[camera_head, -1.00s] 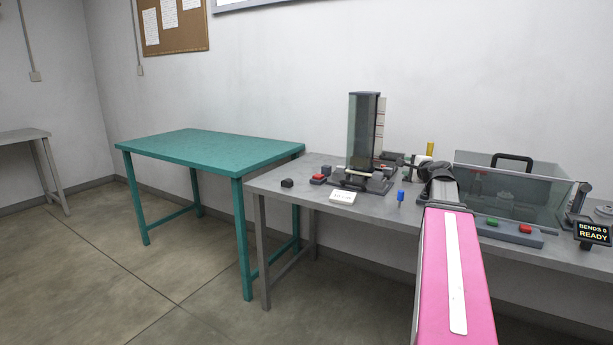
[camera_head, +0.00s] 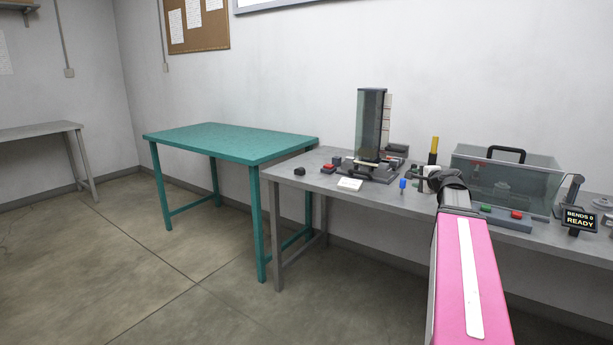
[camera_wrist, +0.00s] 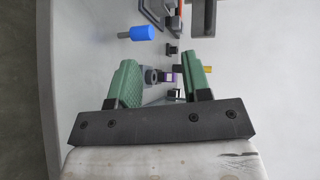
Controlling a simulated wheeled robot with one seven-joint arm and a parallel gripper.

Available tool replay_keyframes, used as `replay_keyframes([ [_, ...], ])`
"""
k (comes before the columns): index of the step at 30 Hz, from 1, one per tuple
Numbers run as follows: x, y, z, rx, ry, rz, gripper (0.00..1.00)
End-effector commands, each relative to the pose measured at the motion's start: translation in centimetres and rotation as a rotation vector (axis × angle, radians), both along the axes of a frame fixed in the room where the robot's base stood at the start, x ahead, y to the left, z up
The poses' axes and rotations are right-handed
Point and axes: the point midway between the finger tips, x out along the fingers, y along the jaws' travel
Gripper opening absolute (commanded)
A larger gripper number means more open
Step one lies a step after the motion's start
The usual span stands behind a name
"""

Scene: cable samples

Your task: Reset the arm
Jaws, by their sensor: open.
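My arm, with its pink link, reaches toward the grey bench (camera_head: 330,206) in the head view. My gripper shows in the wrist view (camera_wrist: 163,72) with two green finger pads spread apart, open. I see nothing held between them. Small dark, purple and white parts (camera_wrist: 170,77) show beyond the gap, out of grip as far as I can tell. A blue cylinder with a thin grey pin (camera_wrist: 145,32) lies past the fingers; a small blue piece also shows on the bench (camera_head: 402,184). In the head view the gripper's fingers are largely hidden by my arm.
The bench holds a tall glass tower (camera_head: 371,125), a clear tank with a black handle (camera_head: 540,176), a yellow-topped post (camera_head: 434,146), a red-and-green button box (camera_head: 497,214) and a "BENDS 0 READY" display (camera_head: 579,219). A bare green table (camera_head: 230,142) adjoins it. The floor at left is clear.

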Motion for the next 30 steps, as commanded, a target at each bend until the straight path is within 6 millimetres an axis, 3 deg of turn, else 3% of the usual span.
replay_keyframes([
  [8,-1.2,4.9,-6.1,-0.157,0.116,0.125,0.44],
  [14,-3.8,10.4,-13.4,-0.349,0.258,0.296,0.44],
  [18,-7.7,15.1,-20.2,-0.545,0.397,0.487,0.44],
  [24,-14.8,19.8,-28.7,-0.825,0.594,0.790,0.44],
  [30,-20.9,21.8,-33.6,-1.039,0.745,1.039,0.44],
])
